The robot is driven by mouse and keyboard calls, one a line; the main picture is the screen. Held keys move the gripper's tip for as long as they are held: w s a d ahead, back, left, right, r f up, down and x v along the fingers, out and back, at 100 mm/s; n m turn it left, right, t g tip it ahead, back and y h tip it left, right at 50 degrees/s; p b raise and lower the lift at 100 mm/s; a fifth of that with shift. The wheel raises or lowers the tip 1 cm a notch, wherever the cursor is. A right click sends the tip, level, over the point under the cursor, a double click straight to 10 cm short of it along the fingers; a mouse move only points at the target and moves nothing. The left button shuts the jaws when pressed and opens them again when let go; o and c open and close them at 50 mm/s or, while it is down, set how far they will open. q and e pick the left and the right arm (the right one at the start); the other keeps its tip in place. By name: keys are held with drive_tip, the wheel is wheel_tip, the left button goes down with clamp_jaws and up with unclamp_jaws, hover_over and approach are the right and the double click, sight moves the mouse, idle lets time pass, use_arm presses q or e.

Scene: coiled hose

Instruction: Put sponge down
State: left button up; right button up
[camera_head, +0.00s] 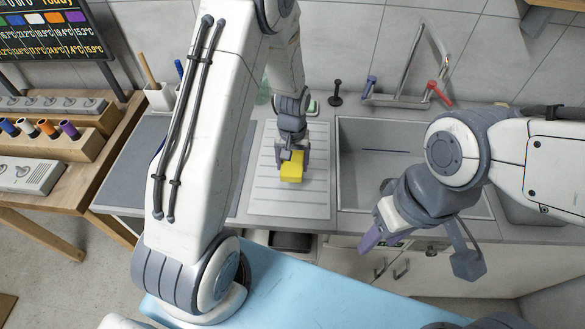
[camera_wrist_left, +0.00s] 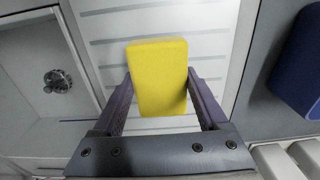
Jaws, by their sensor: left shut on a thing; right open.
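The yellow sponge (camera_head: 292,169) is at the ribbed white drainboard left of the sink. My left gripper (camera_head: 292,158) is shut on it from above; in the left wrist view the sponge (camera_wrist_left: 158,75) sits between the two purple fingers (camera_wrist_left: 160,100). I cannot tell whether the sponge touches the drainboard (camera_head: 262,200). My right gripper (camera_head: 378,238) is open and empty in front of the sink, above the counter's front edge; its fingers overlap in this view.
The sink (camera_head: 375,135) with a tap (camera_head: 415,75) lies right of the drainboard. A wooden bench (camera_head: 80,150) with colored cylinders stands at the left. A dark blue object (camera_wrist_left: 300,65) shows at the right of the left wrist view. A light blue surface (camera_head: 290,290) is in front.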

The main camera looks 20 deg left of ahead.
sight(292, 172)
use_arm(q)
wheel_tip(292, 172, down, 4)
drive_tip(key=shift+r+p, duration=0.1)
drive_tip(key=shift+p, duration=0.6)
drive_tip(key=shift+f, duration=0.2)
drive_tip(key=shift+f, duration=0.2)
drive_tip(key=o, duration=1.4)
drive_tip(key=shift+c, duration=0.2)
drive_tip(key=shift+r, duration=0.1)
